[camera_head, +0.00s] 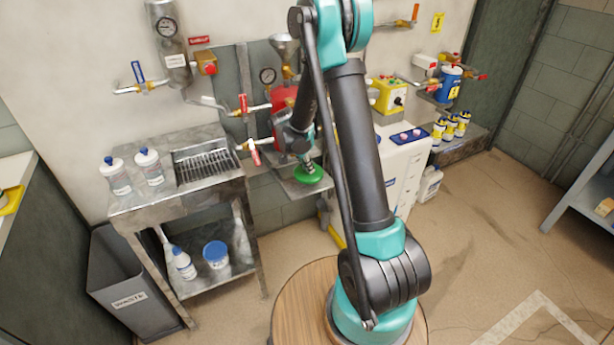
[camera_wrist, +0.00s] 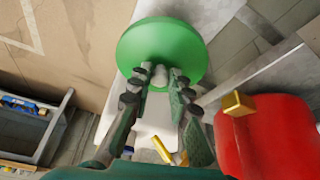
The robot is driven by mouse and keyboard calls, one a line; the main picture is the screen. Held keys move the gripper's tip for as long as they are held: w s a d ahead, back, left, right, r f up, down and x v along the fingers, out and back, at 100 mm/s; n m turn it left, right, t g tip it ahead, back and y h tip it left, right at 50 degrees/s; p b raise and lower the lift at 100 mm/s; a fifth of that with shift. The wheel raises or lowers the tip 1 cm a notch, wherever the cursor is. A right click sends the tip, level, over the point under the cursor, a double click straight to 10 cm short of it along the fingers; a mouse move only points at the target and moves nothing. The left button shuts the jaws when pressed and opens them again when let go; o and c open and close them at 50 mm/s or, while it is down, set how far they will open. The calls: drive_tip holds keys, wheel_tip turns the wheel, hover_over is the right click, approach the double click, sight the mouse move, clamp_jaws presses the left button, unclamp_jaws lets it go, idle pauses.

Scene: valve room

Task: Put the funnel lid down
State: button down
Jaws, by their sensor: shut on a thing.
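The funnel lid is a green disc with a pale knob. In the wrist view the lid (camera_wrist: 160,45) is at the top, with its knob between the fingers of my gripper (camera_wrist: 160,74). In the head view the lid (camera_head: 308,178) is at the end of my gripper (camera_head: 303,163), at a small metal shelf (camera_head: 290,185) below the red vessel (camera_head: 285,112). I cannot tell whether the lid touches the shelf. The metal funnel (camera_head: 284,48) stands above the red vessel, with no lid on it.
A steel sink bench (camera_head: 225,178) with white bottles (camera_head: 149,166) stands left of the vessel. A white cabinet (camera_head: 405,160) stands to the right. Pipes with a red valve handle (camera_head: 254,152) stick out close to the gripper. A grey waste bin (camera_head: 130,290) is at the lower left.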

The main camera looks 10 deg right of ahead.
sight(306, 173)
drive_tip(key=shift+f, duration=2.3)
drive_tip(key=shift+f, duration=0.1)
drive_tip(key=c, duration=1.4)
unclamp_jaws()
drive_tip(key=v, duration=1.2)
drive_tip(key=shift+d, duration=0.1)
drive_tip(key=shift+s+d+r+n+t+y, duration=0.45)
drive_tip(key=shift+s+d+n, duration=1.2)
drive_tip(key=shift+s, duration=2.95)
drive_tip(key=shift+s+d+r+n+t+y, duration=0.1)
drive_tip(key=shift+s+d+r+n+y, duration=0.7)
drive_tip(key=shift+s+n, duration=2.6)
drive_tip(key=shift+s+d+r+n+t+y, duration=0.45)
drive_tip(key=shift+s+d, duration=1.35)
drive_tip(key=shift+s, duration=4)
